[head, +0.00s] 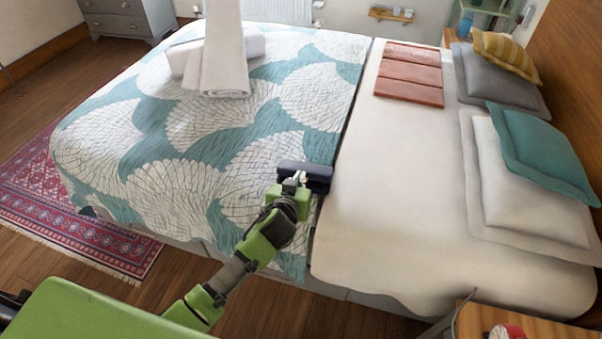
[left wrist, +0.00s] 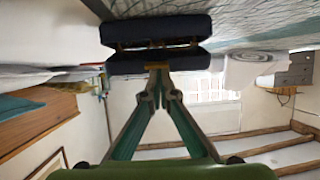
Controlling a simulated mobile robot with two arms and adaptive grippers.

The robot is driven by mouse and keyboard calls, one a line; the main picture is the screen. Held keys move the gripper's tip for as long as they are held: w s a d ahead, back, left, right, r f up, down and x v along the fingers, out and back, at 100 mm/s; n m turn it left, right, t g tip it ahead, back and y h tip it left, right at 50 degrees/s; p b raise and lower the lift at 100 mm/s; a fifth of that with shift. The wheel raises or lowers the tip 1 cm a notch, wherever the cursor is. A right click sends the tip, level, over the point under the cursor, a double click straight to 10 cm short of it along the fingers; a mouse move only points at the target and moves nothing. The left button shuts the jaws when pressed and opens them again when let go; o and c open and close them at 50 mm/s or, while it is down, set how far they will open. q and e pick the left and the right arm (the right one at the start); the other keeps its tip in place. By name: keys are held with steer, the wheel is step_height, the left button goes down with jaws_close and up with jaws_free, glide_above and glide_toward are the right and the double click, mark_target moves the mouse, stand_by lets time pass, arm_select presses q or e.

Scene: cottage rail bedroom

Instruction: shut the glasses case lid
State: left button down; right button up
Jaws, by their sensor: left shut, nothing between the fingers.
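A dark navy glasses case (head: 318,173) lies on the patterned bedspread near the edge beside the cream sheet. In the left wrist view, which looks upside down, the case's two halves show with a narrow gap between them: the base (left wrist: 155,30) against the bed and the lid (left wrist: 180,63) apart from it. The lid stands partly open. My left gripper (head: 292,182) is at the near side of the case. In the left wrist view its fingertips (left wrist: 158,70) are together, empty, at the lid; I cannot tell whether they touch it. My right gripper is not in view.
Rolled towels (head: 225,75) lie toward the far left of the bed. A folded reddish-brown cloth (head: 410,75) and several pillows (head: 525,180) are at the right. A bedside table (head: 475,318) with a red object stands at the near right. The bed around the case is clear.

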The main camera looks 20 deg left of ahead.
arm_select(q)
steer(key=shift+s+d+f+b, duration=0.1)
steer(key=shift+s+f+b, duration=0.3)
steer(key=shift+f, duration=0.55)
steer(key=shift+s+f+b, duration=0.3)
steer(key=shift+f, duration=0.4)
steer(key=shift+s+f+b, duration=0.3)
steer(key=shift+f, duration=0.35)
steer(key=shift+s+f, duration=0.1)
steer(key=shift+f, duration=0.15)
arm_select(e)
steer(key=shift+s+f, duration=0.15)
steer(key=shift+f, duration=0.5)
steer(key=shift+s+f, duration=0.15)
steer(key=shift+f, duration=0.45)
arm_select(q)
steer(key=shift+f, duration=0.1)
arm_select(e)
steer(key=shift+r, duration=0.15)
